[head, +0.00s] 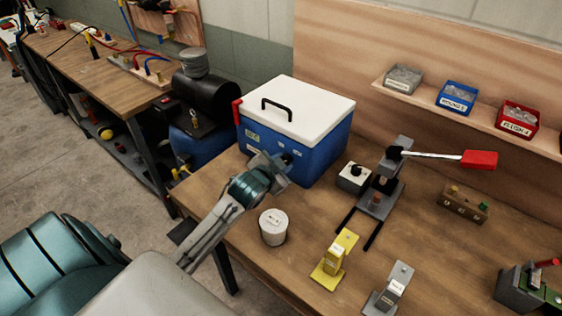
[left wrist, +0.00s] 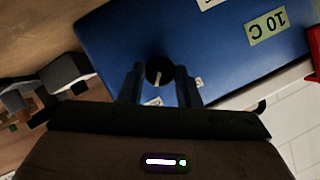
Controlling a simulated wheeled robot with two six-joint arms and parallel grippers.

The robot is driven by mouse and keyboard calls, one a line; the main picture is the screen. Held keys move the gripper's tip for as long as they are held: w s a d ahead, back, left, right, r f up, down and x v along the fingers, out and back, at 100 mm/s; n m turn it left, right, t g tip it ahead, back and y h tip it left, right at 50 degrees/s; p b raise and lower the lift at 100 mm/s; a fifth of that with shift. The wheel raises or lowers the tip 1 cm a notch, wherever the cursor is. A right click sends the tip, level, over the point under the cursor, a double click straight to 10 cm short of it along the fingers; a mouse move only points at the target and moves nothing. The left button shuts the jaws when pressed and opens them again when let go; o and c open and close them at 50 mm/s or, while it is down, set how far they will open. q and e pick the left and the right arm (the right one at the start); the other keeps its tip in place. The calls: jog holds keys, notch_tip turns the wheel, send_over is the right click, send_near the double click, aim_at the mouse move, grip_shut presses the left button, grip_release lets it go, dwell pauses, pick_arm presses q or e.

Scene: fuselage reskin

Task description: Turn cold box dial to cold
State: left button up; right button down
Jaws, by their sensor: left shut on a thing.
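The cold box (head: 265,150) is blue with a white lid and stands on the wooden bench; its lid is closed. Its round black dial (left wrist: 160,70) is on the blue front face, with a light pointer mark, in the left wrist view. My left gripper (head: 284,167) reaches the box front. In the left wrist view its two fingers (left wrist: 160,86) stand on either side of the dial, shut on it. Small white labels (left wrist: 155,101) sit near the dial, partly hidden by the fingers; their text is unreadable. A label reading 10 C (left wrist: 268,27) is farther along the face. My right gripper is not in view.
A white round tin (head: 273,227), a yellow stand (head: 335,260) and a press with a red-handled lever (head: 380,190) are on the bench. A small box with a black knob (head: 354,178) stands right of the cold box. Labelled bins (head: 457,97) are on the shelf.

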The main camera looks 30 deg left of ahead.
pick_arm(q)
jog(key=shift+m+y, duration=0.3)
jog(key=shift+m, duration=0.1)
dwell(0.3)
jog(key=o, duration=1)
jog(key=b+v, duration=0.2)
jog(key=v, duration=0.9)
jog(key=shift+f, duration=0.2)
jog(key=shift+f, duration=0.1)
